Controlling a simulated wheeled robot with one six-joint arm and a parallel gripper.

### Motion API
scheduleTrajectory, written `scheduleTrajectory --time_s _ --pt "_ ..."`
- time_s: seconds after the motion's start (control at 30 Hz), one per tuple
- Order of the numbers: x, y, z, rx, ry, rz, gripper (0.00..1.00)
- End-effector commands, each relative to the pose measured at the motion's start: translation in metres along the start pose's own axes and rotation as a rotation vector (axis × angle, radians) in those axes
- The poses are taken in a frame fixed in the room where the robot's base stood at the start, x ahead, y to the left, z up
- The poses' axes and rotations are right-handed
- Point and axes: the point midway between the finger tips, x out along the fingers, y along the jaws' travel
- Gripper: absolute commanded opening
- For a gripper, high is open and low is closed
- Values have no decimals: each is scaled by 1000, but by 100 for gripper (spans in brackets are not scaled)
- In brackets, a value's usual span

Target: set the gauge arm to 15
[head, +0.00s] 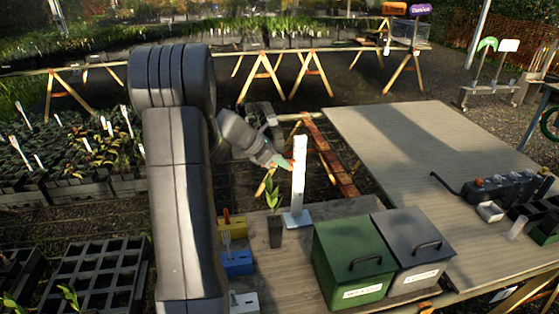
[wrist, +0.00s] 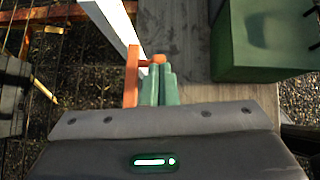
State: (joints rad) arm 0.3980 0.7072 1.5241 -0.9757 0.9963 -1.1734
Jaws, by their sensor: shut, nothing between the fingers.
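The gauge is a white upright post (head: 299,180) on a pale base, on the wooden bench. In the wrist view the post (wrist: 117,22) slants across the upper left. The gauge arm is an orange bar (wrist: 132,76) with a round orange knob at its end, and a small orange bit of it (head: 290,164) shows in the head view. My gripper (head: 279,160) is at the post's left side, high up. Its green fingers (wrist: 159,75) are shut and empty, just beside the bar and below the knob in the wrist view. I cannot tell if they touch. No scale marks are readable.
A potted seedling (head: 274,222) stands left of the post's base. A green lidded bin (head: 345,290) and a grey lidded bin (head: 412,245) stand at the right. Yellow (head: 232,226) and blue (head: 237,263) blocks sit at the left. The larger tabletop (head: 400,140) beyond is mostly clear.

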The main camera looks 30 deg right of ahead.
Motion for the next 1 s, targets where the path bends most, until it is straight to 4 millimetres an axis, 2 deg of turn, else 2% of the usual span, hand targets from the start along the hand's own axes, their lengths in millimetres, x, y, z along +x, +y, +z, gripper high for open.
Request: scheduleTrajectory --time_s 0.1,0.23,0.6,0.77,1.0 --pt "2 0 -1 0 0 -1 0" --pt "14 -1 -6 1 0 -3 0" --pt "9 0 -3 1 0 -1 0" --pt "-10 -1 0 1 -1 2 0" --pt "-58 -2 -4 4 0 5 0"
